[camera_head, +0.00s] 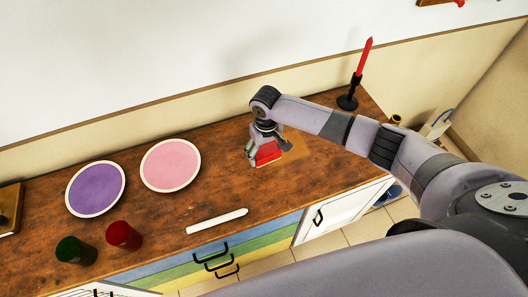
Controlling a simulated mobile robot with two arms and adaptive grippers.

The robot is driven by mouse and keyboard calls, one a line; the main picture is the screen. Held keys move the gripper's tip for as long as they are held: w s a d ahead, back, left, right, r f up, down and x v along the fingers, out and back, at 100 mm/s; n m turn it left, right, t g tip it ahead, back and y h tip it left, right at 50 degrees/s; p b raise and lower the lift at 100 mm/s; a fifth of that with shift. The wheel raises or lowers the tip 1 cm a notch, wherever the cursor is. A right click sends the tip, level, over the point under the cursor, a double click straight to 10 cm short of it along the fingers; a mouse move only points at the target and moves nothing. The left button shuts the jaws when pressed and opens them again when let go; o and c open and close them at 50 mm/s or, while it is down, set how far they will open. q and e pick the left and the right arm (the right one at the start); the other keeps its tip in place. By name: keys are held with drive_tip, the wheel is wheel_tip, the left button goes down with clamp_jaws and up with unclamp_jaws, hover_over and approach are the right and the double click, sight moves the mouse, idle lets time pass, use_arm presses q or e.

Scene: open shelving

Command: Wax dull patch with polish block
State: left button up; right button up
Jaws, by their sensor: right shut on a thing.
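My right gripper (264,147) reaches down to the wooden cabinet top from the right. It is shut on a red block (267,153) with a pale lower edge, likely the polish block, held at or just above the wood. A lighter tan patch (295,146) shows on the wood beside the gripper, to its right; the arm and gripper hide part of it. I cannot tell whether the block touches the patch. My left gripper is not in view.
A purple plate (96,189) and a pink plate (170,165) lie to the left. A dark green cup (75,250), a red cup (124,235) and a white stick (217,221) are near the front edge. A red candle in a black holder (347,102) stands at the back right.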

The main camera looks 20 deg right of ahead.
drive_tip(key=shift+r+p, duration=1.2)
drive_tip(key=shift+r, duration=0.3)
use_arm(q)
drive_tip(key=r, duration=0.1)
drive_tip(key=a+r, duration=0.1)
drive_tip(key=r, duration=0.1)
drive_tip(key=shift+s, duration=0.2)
